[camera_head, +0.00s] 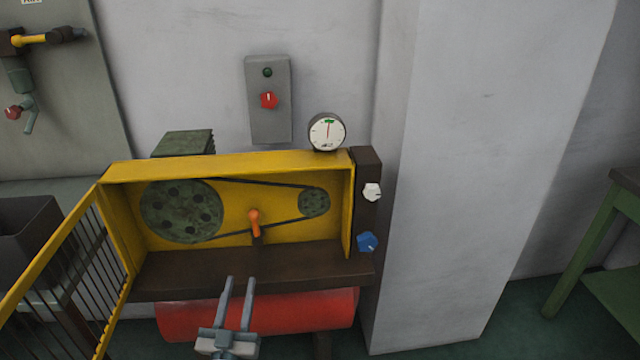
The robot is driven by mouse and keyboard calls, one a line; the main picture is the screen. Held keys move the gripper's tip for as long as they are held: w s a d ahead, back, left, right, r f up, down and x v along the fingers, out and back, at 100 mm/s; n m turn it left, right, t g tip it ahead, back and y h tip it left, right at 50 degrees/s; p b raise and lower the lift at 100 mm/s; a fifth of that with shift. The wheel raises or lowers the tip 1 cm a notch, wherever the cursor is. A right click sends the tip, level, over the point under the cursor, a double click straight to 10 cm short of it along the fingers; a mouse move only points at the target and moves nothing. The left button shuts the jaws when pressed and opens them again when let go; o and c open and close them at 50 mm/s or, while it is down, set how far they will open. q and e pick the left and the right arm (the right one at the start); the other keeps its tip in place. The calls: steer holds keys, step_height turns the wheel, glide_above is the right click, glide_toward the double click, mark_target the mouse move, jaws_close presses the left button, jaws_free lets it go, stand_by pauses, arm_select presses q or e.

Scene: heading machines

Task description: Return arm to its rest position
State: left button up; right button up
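My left gripper (239,287) is at the bottom centre of the head view, in front of the machine's dark ledge (170,268) and the red cylinder (310,310). Its two grey fingers point up and stand apart, with nothing between them. The rest of my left arm is out of the picture. My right gripper does not show. The yellow machine housing (240,164) stands beyond the gripper. Inside it are a large pulley (182,211), a small pulley (314,202), a belt and an orange-handled lever (255,222).
A yellow barred guard door (62,255) stands open at the left. A gauge (327,132), a white knob (372,192) and a blue knob (367,242) are at the right end. A grey wall box (268,118) has a red knob. A green table (606,219) stands far right.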

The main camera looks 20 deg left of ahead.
arm_select(q)
steer(key=s+d+f+m+g+h, duration=0.1)
steer(key=d+f+g+h, duration=0.1)
steer(key=d+f, duration=0.5)
steer(key=s+d+f+m+g+h, duration=0.1)
steer(key=d+f+m+g+h, duration=0.15)
steer(key=f, duration=0.85)
steer(key=s+d+f+g+h, duration=0.1)
steer(key=d+f+g+h, duration=0.2)
steer(key=f, duration=0.6)
steer(key=s+d+f+m+g, duration=0.1)
steer(key=s+d+f+g, duration=0.2)
steer(key=s+f, duration=0.7)
steer(key=s+d+f+m+g+h, duration=0.1)
steer(key=s+d+f+m+g, duration=0.1)
steer(key=s+d+f+g, duration=0.2)
steer(key=s+d+f+p, duration=0.1)
steer(key=s+d+f, duration=0.2)
steer(key=s+f, duration=0.3)
steer(key=shift+f, duration=0.2)
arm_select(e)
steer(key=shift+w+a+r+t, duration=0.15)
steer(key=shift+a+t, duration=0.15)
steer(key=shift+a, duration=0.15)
arm_select(q)
steer(key=shift+g+h, duration=0.25)
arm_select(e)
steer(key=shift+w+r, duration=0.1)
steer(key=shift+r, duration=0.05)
